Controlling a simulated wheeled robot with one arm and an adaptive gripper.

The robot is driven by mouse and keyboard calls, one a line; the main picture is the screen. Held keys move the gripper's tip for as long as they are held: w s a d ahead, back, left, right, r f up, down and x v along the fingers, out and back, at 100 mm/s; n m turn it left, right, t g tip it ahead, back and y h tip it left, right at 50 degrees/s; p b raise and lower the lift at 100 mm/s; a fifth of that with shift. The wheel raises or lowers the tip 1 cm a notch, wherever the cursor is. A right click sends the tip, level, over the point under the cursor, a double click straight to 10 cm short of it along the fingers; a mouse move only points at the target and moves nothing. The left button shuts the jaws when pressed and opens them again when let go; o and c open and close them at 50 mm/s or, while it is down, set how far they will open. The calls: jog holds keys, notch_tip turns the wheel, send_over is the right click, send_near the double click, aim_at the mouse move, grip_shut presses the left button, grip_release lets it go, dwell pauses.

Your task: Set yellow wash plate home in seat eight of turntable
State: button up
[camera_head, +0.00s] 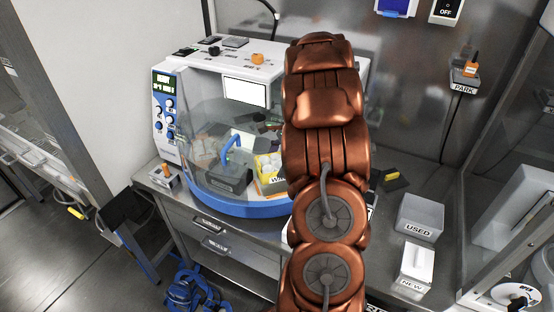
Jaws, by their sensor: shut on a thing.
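A yellow plate-like block (268,166), most likely the wash plate, shows behind the clear curved cover of the benchtop machine. It has a pale top and a partly hidden dark-lettered label, and my copper-coloured arm cuts off its right side. The turntable lies inside the machine (260,208), which has a blue rim; its seat numbers are not readable, so I cannot pick out seat eight. A dark block (229,178) and a blue handle-like part (232,148) are left of the yellow block. My gripper is hidden behind my arm, so its hold is not visible.
Boxes marked USED (420,218) and NEW (414,268) stand on the bench at right. A dark item with a yellow part (392,178) lies behind them. A PARK holder (465,78) is on the back wall. A small box (164,177) sits at the bench's left end.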

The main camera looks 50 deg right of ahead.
jog(key=shift+f+b, duration=0.35)
jog(key=shift+f, duration=1.25)
jog(key=shift+f, duration=1.05)
dwell(1.3)
jog(key=o, duration=1.1)
jog(key=shift+c, duration=0.2)
jog(key=v, duration=1.2)
